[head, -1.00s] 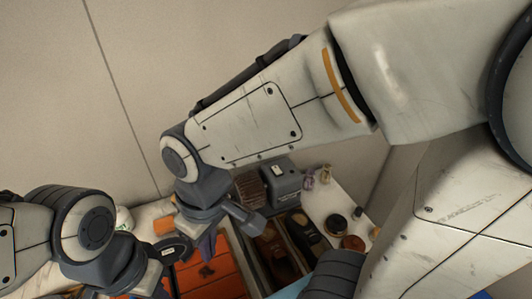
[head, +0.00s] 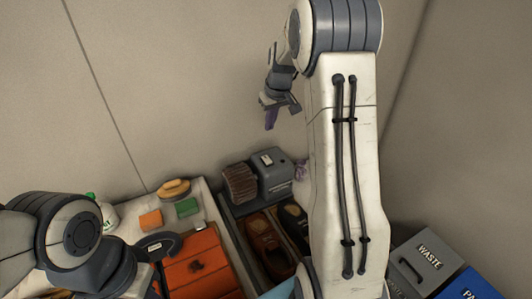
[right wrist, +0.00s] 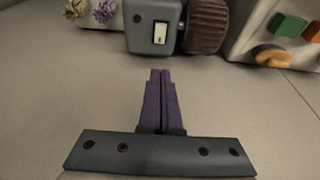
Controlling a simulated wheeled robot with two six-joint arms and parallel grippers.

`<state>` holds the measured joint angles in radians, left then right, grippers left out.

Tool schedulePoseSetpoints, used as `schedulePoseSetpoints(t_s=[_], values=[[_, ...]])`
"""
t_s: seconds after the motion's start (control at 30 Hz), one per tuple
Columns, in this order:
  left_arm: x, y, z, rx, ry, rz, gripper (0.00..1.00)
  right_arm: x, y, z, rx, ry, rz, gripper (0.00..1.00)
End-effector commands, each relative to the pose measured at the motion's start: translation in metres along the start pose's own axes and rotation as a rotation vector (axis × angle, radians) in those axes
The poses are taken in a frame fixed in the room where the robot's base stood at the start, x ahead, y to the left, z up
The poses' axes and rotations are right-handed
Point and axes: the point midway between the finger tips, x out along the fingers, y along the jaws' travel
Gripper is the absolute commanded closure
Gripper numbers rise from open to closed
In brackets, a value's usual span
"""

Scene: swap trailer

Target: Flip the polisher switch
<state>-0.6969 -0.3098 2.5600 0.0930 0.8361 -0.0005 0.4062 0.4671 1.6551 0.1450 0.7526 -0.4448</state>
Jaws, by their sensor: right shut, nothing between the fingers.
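The polisher (head: 275,176) is a grey box with a brown brush roller on its left, at the back of the bench in the head view. Its pale rocker switch (head: 267,160) is on the top face. My right gripper (head: 270,124), with purple fingers, is shut and empty, high above the polisher and apart from it. In the right wrist view the shut fingers (right wrist: 160,74) point toward the polisher (right wrist: 137,38) and its white switch (right wrist: 160,33), with a gap between. My left arm is at the lower left; its fingers do not show.
An orange case (head: 200,265), a green block (head: 187,208), an orange block (head: 150,220) and a wooden brush (head: 174,188) are left of the polisher. Brown shoes (head: 265,245) lie in front of it. A grey waste bin (head: 428,262) stands at right. The wall is behind.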

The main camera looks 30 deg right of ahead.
Motion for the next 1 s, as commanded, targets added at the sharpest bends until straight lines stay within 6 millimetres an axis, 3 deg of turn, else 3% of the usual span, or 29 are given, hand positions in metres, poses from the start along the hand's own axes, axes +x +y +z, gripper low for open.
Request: schedulePoseSetpoints(t_s=[0.47, 0.67, 1.0], values=[[-0.002, 0.0, 0.0, 0.0, 0.0, 0.0, 1.0, 0.007, 0.003, 0.0, 0.003, -0.001, 0.001, 1.0], [-0.01, 0.001, -0.001, 0.0, 0.0, 0.0, 1.0, 0.038, 0.002, 0.0, 0.003, -0.005, -0.001, 1.0], [-0.028, 0.002, -0.002, 0.0, 0.0, 0.0, 1.0, 0.107, 0.002, 0.002, 0.004, -0.004, 0.0, 1.0]])
